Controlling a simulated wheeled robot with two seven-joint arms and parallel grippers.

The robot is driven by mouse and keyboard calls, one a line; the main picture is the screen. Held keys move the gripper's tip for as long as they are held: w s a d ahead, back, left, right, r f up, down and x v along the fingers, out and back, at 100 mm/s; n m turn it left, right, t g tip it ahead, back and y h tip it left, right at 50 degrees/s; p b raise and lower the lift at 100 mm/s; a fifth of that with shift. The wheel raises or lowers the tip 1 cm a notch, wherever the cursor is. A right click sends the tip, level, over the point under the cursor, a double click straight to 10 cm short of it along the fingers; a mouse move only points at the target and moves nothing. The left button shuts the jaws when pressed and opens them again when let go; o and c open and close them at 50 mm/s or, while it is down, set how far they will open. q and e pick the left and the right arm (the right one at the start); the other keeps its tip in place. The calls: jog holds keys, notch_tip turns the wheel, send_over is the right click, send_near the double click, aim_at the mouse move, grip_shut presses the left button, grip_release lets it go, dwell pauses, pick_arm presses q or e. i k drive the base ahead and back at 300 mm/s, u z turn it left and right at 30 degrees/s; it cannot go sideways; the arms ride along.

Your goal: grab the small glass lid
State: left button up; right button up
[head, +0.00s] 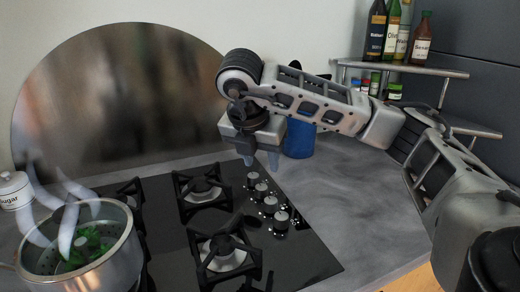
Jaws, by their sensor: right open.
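I cannot make out the small glass lid anywhere in the head view. My right gripper (260,159) points down, open and empty, above the back right part of the black cooktop, close to its control knobs. Its arm comes in from the right and hides part of the counter and wall behind it. My left gripper is not in view.
A steel pot (110,272) with green contents stands at the front left of the black cooktop (165,238), next to a white sugar jar (14,190). A blue container (299,142) stands behind my gripper. A corner shelf (405,69) holds bottles (391,35). The grey counter (365,205) is clear right of the cooktop.

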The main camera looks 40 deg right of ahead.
aim_at(99, 235)
jog(key=k, duration=1)
